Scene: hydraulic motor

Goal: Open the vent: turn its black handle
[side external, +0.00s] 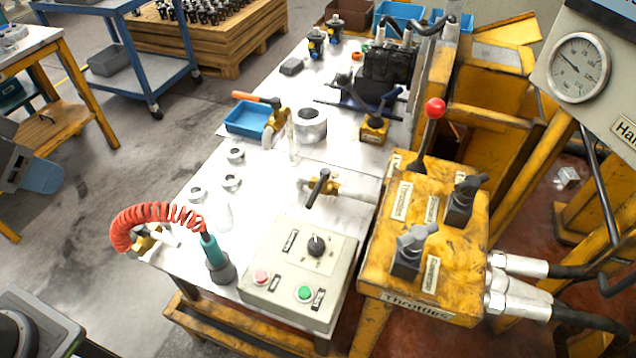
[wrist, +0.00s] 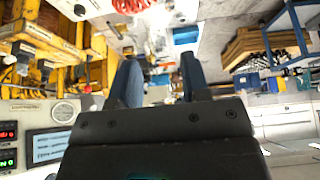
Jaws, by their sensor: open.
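I cannot make out the black handle clearly in the wrist view.
A grey button box (side external: 299,272) and a yellow lever block (side external: 425,240) with a red-knobbed lever (side external: 435,108) stand near the valve. A coiled red hose (side external: 155,215), a blue tray (side external: 247,118) and an orange-handled valve (side external: 257,98) are also on the bench.

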